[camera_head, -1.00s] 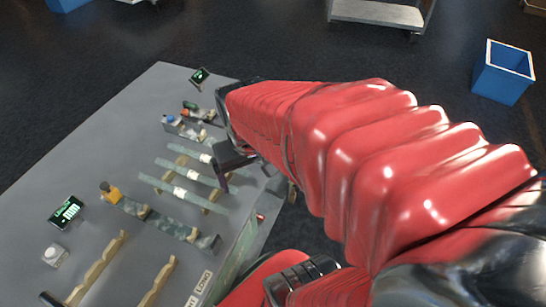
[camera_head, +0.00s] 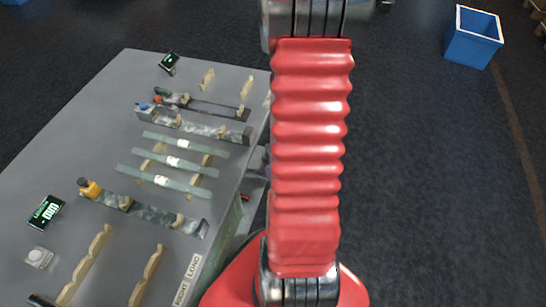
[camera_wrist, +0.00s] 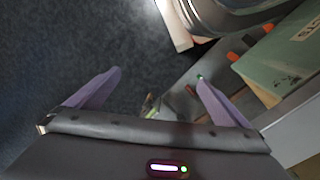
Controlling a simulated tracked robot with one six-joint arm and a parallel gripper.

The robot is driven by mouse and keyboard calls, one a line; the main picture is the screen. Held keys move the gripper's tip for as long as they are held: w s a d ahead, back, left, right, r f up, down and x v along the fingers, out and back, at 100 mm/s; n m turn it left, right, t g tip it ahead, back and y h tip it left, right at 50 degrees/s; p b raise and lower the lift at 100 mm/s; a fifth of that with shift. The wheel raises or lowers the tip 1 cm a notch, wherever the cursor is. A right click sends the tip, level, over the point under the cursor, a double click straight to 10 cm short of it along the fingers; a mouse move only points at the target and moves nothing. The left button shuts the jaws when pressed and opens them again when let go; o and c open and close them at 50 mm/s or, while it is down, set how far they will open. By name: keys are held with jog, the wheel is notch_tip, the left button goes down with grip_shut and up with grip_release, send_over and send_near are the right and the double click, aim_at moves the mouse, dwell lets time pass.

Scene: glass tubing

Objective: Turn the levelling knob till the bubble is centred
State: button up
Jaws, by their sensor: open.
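My gripper (camera_wrist: 158,76) is open and empty in the wrist view, its two purple fingers spread over dark floor and blurred machine parts. It is outside the head view. In the head view the grey table (camera_head: 95,120) carries long dark rails with coloured end knobs: an orange-yellow one (camera_head: 90,187), a blue one (camera_head: 144,106) and a red-and-green one (camera_head: 160,94). I cannot tell which is the levelling knob. A small pale block with a round white top (camera_head: 38,257) sits at the table's near left. No bubble can be made out.
Several greenish glass tubes (camera_head: 168,162) lie across wooden supports mid-table. Empty wooden racks (camera_head: 148,272) are at the front. A blue bin (camera_head: 473,37) stands on the floor at right.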

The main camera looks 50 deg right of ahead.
jog(key=s+d+f+t, duration=0.2)
jog(key=s+f, duration=0.1)
jog(key=f, duration=0.8)
jog(key=s+d+f+t, duration=0.2)
jog(key=s+f, duration=0.1)
jog(key=f, duration=0.8)
jog(key=w+d+r+n+t+h, duration=0.1)
jog(key=w+d+r+t+h, duration=0.3)
jog(key=w+t, duration=0.3)
jog(key=w, duration=0.2)
jog(key=shift+w+n, duration=0.3)
jog(key=shift+w, duration=0.05)
jog(key=shift+d+f, duration=0.1)
jog(key=x, duration=1)
